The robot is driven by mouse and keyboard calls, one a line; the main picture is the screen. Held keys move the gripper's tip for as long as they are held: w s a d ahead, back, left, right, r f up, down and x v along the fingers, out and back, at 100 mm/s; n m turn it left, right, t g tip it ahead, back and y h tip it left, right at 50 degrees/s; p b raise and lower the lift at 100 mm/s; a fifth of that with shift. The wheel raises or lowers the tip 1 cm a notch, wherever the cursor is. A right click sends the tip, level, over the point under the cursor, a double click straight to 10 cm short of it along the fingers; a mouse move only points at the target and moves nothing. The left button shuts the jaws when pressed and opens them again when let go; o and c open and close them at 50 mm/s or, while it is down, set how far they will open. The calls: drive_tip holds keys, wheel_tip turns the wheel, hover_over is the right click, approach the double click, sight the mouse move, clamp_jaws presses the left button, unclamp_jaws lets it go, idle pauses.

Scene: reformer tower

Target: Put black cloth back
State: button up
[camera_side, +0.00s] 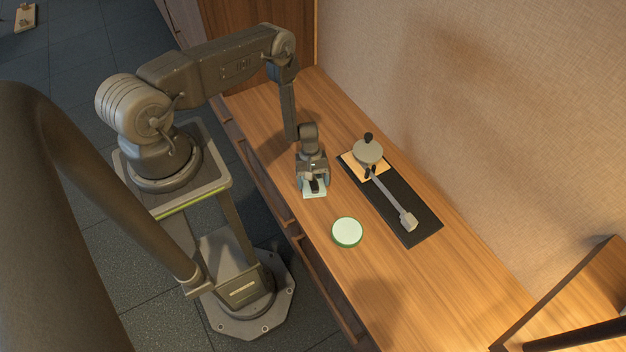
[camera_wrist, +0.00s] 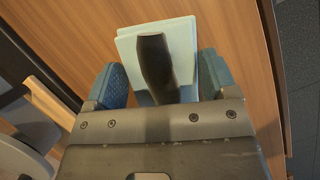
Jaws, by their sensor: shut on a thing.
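My gripper (camera_side: 312,178) points down at the wooden counter, left of the black mat. In the wrist view its blue finger pads (camera_wrist: 164,84) stand on either side of a pale blue-white square block (camera_wrist: 127,44). A dark, narrow, upright piece (camera_wrist: 154,62) stands on the block between the fingers. I cannot tell whether this piece is cloth or a handle. The gripper is shut on the pale block; the contact is partly hidden. A flat black mat (camera_side: 417,232) lies on the counter near the wall, and it may be the black cloth.
A grey round-headed tool (camera_side: 388,186) lies along the mat, its head over a tan square (camera_side: 350,163). A round pale dish with a green rim (camera_side: 347,232) stands in front. A wooden frame (camera_side: 570,287) is at lower right. The counter's front edge is close on the left.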

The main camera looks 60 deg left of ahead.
drive_tip(key=o, duration=0.8)
drive_tip(key=shift+f, duration=0.1)
drive_tip(key=w+a+r+m+t+y, duration=0.15)
drive_tip(key=w+r, duration=0.25)
drive_tip(key=r, duration=1)
drive_tip(key=w+a+r+m, duration=0.1)
drive_tip(key=w+r+m, duration=0.15)
drive_tip(key=r, duration=1.05)
drive_tip(key=s+d+r+m+t+y, duration=0.1)
drive_tip(key=d+r+m, duration=0.3)
drive_tip(key=r, duration=1.4)
drive_tip(key=s+d+r+m+t+y, duration=0.1)
drive_tip(key=s+d+r, duration=0.25)
drive_tip(key=r, duration=0.25)
drive_tip(key=s+d+r+m+t, duration=0.1)
drive_tip(key=s+d+r, duration=0.2)
drive_tip(key=s+r, duration=0.25)
drive_tip(key=s+d+r+m+t, duration=0.1)
drive_tip(key=s+r, duration=0.1)
drive_tip(key=s, duration=0.3)
drive_tip(key=s+d+r+m+t, duration=0.1)
drive_tip(key=s+d+r+m, duration=0.1)
drive_tip(key=s, duration=0.4)
drive_tip(key=shift+r+t+y, duration=0.25)
drive_tip(key=shift+t+y, duration=0.1)
drive_tip(key=shift+y, duration=0.1)
